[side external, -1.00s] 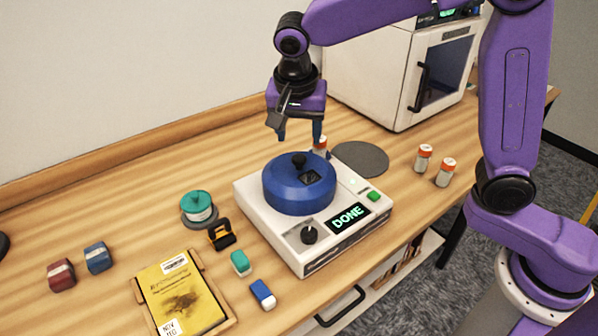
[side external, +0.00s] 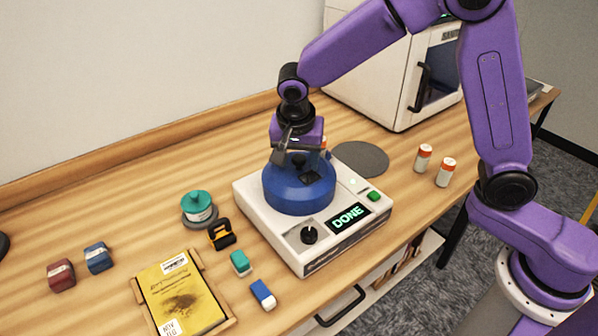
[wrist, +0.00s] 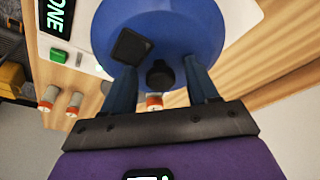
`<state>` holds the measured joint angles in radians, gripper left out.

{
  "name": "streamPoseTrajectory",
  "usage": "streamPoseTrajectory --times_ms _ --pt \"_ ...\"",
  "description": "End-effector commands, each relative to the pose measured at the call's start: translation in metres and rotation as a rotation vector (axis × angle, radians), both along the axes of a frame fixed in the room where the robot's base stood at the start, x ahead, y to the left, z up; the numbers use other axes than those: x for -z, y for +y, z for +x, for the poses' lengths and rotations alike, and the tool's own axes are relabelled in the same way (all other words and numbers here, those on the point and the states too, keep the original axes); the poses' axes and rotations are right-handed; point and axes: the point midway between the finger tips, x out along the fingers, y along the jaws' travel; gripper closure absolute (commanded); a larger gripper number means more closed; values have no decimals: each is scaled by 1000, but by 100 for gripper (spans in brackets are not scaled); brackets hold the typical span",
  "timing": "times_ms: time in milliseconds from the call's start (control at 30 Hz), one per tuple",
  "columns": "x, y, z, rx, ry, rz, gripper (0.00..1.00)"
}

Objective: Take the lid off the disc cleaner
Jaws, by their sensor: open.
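The disc cleaner (side external: 273,225) is a white box with a dark knob, a green button and a screen reading DONE. Its round blue lid (side external: 300,196) sits on top, with a black knob (side external: 298,159) at the centre and a dark square patch beside it. My gripper (side external: 298,156) is low over the lid, pointing down. In the wrist view the fingers of my gripper (wrist: 160,78) are apart, one on each side of the black knob (wrist: 160,75), with visible gaps. The blue lid (wrist: 165,30) fills the top of that view.
A grey round mat (side external: 361,158) lies behind the cleaner. Orange-capped bottles (side external: 445,172) stand to the right. A teal-topped container (side external: 198,207), a yellow book in a tray (side external: 181,293) and small blocks (side external: 98,257) lie to the left. A white oven-like machine (side external: 375,70) stands behind.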

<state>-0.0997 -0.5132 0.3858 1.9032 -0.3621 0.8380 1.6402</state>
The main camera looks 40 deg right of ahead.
Motion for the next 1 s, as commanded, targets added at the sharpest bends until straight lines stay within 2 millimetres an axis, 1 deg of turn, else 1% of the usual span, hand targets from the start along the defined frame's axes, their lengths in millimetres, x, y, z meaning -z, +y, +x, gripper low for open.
streamPoseTrajectory --times_ms 33,67,100,167,200,500,667,767,867,1000 --pt "0 0 0 0 0 0 44" --pt "0 0 0 0 0 0 54" --pt "0 0 0 0 0 0 67" --pt "0 0 0 0 0 0 87" --pt "0 0 0 0 0 0 100" --pt "-1 0 0 0 -1 1 100" --pt "-8 0 1 0 -1 0 100" --pt "-18 0 1 0 -4 1 100" --pt "-34 0 1 1 -4 3 100" --pt "-54 -6 -17 -1 -5 4 100"
